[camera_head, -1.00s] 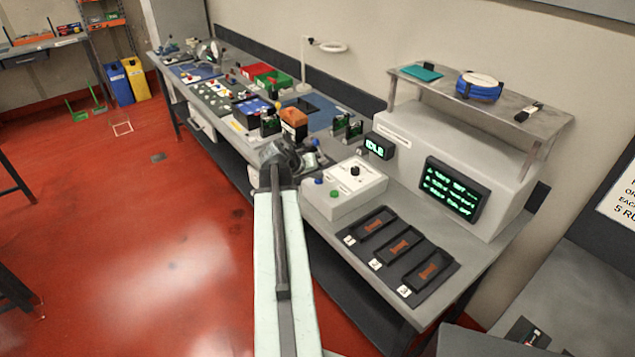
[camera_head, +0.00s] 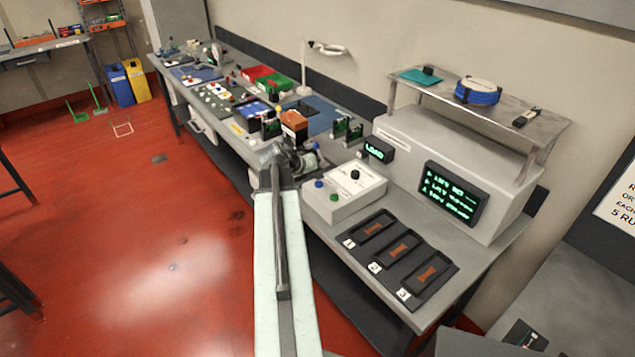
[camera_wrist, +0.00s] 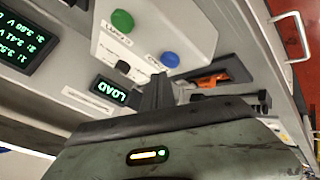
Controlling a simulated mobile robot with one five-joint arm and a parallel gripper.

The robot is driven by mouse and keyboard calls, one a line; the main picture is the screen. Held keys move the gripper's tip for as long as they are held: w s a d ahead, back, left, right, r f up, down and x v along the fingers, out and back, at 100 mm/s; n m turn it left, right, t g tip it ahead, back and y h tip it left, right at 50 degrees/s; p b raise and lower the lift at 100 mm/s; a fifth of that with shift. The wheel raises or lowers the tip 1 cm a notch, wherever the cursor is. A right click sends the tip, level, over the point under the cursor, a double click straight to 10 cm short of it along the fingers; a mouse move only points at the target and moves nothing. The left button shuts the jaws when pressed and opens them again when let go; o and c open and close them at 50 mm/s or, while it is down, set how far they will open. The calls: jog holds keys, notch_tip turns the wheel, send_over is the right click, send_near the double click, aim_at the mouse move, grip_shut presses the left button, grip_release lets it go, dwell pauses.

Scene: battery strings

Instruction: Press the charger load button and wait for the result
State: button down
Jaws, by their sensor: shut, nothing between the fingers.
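The charger's control box (camera_head: 345,200) is pale, with a blue button (camera_head: 319,183), a green button (camera_head: 335,195) and a black knob (camera_head: 355,174). In the wrist view the green button (camera_wrist: 122,21) and blue button (camera_wrist: 170,59) show clearly; their labels are too small to read surely. A small display (camera_head: 376,150) reads LOAD, and it also shows in the wrist view (camera_wrist: 112,89). My gripper (camera_head: 312,162) is shut and empty, just beyond the box's left end. In the wrist view its fingertips (camera_wrist: 160,80) lie closest to the blue button; contact is not visible.
A larger screen (camera_head: 453,193) shows several green text lines. Three numbered black bays (camera_head: 400,252) stand in front of the charger. An orange-topped battery (camera_head: 294,122) and small boards stand behind my gripper. A shelf (camera_head: 540,135) above holds a blue cable coil (camera_head: 478,92).

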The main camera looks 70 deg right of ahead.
aim_at(316, 184)
notch_tip(316, 184, up, 5)
jog(key=p, duration=0.5)
jog(key=shift+r, duration=0.1)
dwell(0.8)
